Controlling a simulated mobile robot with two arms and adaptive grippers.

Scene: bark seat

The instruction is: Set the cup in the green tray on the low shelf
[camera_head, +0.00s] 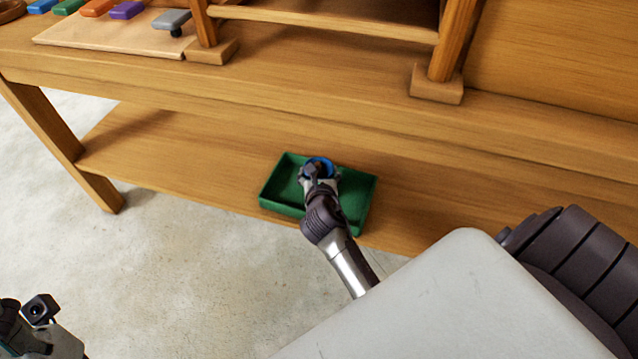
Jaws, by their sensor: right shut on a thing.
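The green tray (361,187) lies on the low shelf (190,160) of the wooden bench, close to the shelf's front edge. The blue cup (318,162) shows as a blue rim in or just above the tray's middle. My right gripper (319,174) is over the tray and shut on the cup. The gripper hides most of the cup, so I cannot tell whether it touches the tray floor. My left gripper is not clearly seen; only part of my left arm (40,330) shows at the bottom left.
The bench top (330,85) overhangs the low shelf from behind. A wooden frame (320,22) stands on it, beside a board (110,38) with several coloured pieces. A bench leg (60,140) stands at the left. The shelf is clear on both sides of the tray.

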